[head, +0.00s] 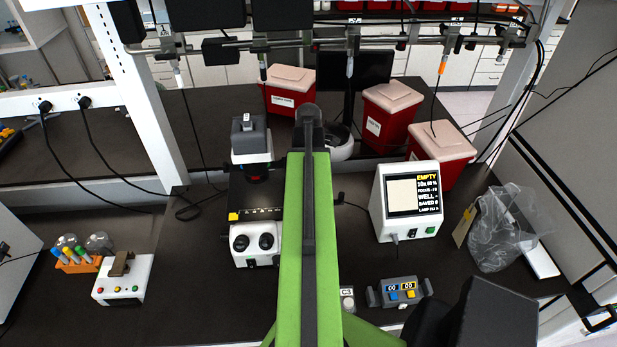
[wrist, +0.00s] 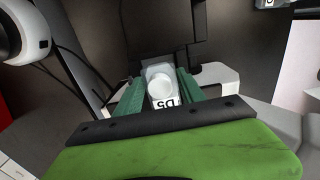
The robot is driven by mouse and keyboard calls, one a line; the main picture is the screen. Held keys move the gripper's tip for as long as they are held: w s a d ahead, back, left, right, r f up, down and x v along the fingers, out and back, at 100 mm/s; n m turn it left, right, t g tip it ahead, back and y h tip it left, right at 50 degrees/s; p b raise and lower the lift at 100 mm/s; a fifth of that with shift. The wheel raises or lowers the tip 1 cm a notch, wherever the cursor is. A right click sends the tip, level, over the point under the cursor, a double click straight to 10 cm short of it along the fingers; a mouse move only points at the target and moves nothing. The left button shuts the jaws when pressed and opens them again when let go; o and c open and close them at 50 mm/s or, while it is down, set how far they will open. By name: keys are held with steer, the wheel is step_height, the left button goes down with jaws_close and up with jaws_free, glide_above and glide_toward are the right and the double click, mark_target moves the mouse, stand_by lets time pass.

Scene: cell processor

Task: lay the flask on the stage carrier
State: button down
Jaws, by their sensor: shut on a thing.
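In the wrist view the flask (wrist: 159,86) is a pale, clear vessel with a round white cap and a label with dark characters. My gripper (wrist: 160,80) is shut on it, with a green finger on each side. In the head view my green arm reaches forward over the bench, and the flask and the fingertips cannot be made out there. A white and black microscope (head: 256,240) stands just left of my arm. Its dark stage area (head: 262,200) has a yellow tag at its left edge. The arm hides its right side, and I cannot make out the carrier clearly.
A white display unit (head: 405,228) reading EMPTY stands right of my arm. Red bins (head: 392,115) stand at the back. A clear bag (head: 500,235) lies at the right. A small grey control box (head: 398,292) is near the front. An orange rack (head: 77,263) stands at the left.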

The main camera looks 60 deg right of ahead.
steer(key=shift+f+b, duration=0.6)
steer(key=shift+f, duration=0.05)
steer(key=c, duration=0.6)
jaws_free()
steer(key=shift+r, duration=0.1)
steer(key=shift+s, duration=0.1)
step_height(320, 180, up, 8)
steer(key=p, duration=0.8)
steer(key=shift+f, duration=0.25)
